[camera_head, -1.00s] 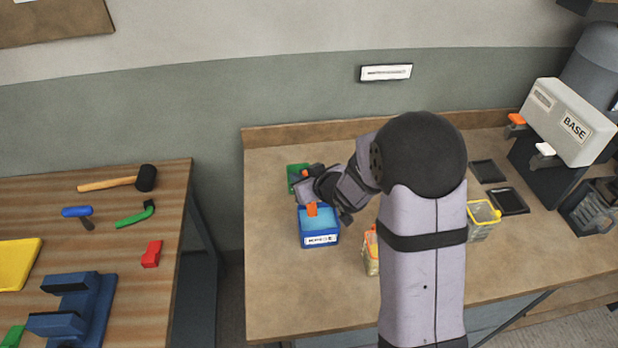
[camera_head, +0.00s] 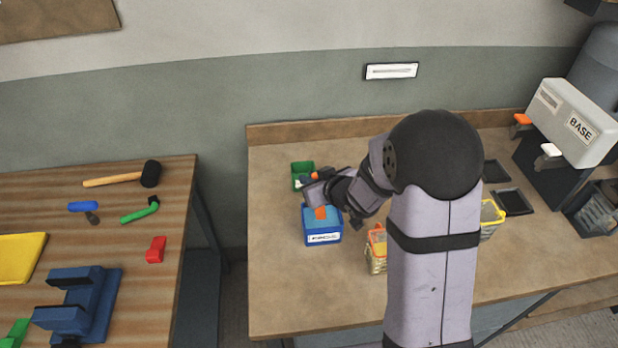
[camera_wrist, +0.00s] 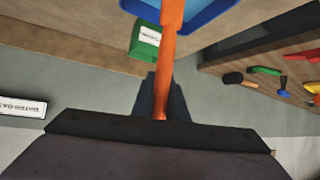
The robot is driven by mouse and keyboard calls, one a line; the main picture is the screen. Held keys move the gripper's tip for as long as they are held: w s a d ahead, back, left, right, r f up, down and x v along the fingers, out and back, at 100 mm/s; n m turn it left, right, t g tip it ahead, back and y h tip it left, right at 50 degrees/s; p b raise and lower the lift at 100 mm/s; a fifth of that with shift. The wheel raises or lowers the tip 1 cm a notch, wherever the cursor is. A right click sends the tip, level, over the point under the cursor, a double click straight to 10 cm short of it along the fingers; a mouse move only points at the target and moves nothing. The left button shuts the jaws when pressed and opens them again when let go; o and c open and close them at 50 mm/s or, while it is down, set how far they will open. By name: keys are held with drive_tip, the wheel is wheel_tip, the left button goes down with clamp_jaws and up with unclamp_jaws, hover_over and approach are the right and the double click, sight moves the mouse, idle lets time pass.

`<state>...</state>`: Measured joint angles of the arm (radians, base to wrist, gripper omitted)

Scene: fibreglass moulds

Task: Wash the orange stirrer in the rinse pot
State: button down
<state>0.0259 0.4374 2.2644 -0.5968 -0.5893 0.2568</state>
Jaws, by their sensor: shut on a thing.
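The blue pot (camera_head: 337,230) stands on the bench, open at the top, with lighter blue inside and a white label too small to read. The orange stirrer (camera_head: 321,212) has its broad end at the pot's opening; I cannot tell how deep it reaches. My gripper (camera_wrist: 160,118) is shut on the stirrer's thin handle, and the stirrer (camera_wrist: 168,55) extends from it towards the blue pot (camera_wrist: 205,18) in the wrist view. In the head view my gripper (camera_head: 318,190) is above the pot's back edge, partly hidden by my wrist.
A green container (camera_head: 302,168) stands just behind the blue pot. An orange-rimmed container (camera_head: 377,256) is close on its right, and a yellow-rimmed one (camera_head: 491,214) is farther right, beyond my arm. The bench left and front of the pot is clear.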

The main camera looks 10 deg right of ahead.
drive_tip(key=shift+r, duration=0.1)
wheel_tip(320, 180, up, 6)
drive_tip(key=w+p, duration=0.1)
drive_tip(key=p, duration=0.5)
drive_tip(key=shift+a+r, duration=0.25)
drive_tip(key=shift+a, duration=0.1)
idle(0.7)
